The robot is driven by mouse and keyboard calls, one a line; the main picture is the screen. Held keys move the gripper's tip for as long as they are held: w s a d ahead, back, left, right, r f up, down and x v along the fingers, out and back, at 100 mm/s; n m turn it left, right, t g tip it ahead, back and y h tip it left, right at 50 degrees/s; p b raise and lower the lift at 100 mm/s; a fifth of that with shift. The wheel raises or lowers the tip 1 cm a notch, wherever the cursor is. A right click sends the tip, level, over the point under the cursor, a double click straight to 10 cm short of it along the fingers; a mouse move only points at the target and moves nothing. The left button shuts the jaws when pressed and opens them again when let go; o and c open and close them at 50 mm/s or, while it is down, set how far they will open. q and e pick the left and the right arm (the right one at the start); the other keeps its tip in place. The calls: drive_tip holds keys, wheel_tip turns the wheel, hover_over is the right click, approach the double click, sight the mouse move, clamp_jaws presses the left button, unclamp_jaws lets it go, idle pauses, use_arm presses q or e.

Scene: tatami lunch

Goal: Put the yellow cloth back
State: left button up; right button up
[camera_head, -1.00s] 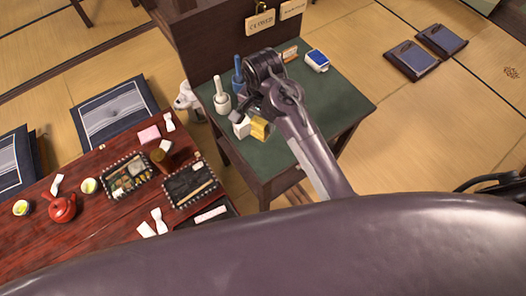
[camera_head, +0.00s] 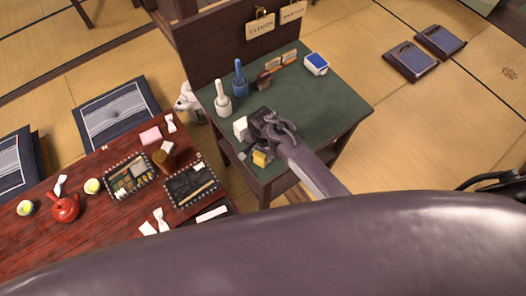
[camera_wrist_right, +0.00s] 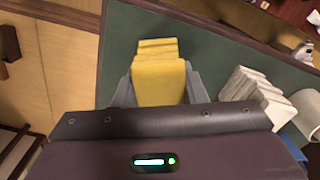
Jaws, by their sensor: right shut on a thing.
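The yellow cloth (camera_head: 260,158) is a folded stack over the front left part of the green-topped table (camera_head: 325,105). In the right wrist view the yellow cloth (camera_wrist_right: 158,78) sits between the two grey fingers of my right gripper (camera_wrist_right: 158,92), which is shut on it. In the head view my right gripper (camera_head: 252,152) reaches over the table from the lower right and partly hides the cloth. I cannot tell whether the cloth touches the tabletop. My left gripper is not in view.
White folded cloths (camera_head: 240,128) stand just behind the yellow one. A white pestle-like item (camera_head: 222,100), a blue one (camera_head: 239,75), a small brown block (camera_head: 263,81) and a blue-and-white pad (camera_head: 316,64) stand farther back. The table's right side is clear. A red dining table (camera_head: 95,235) is at left.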

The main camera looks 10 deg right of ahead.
drive_tip(key=shift+s+f, duration=0.1)
drive_tip(key=o, duration=0.6)
drive_tip(key=shift+o, duration=1.4)
drive_tip(key=shift+f, duration=0.1)
drive_tip(key=shift+r, duration=0.2)
wheel_tip(320, 180, up, 12)
drive_tip(key=shift+f+b, duration=0.1)
drive_tip(key=shift+b, duration=0.55)
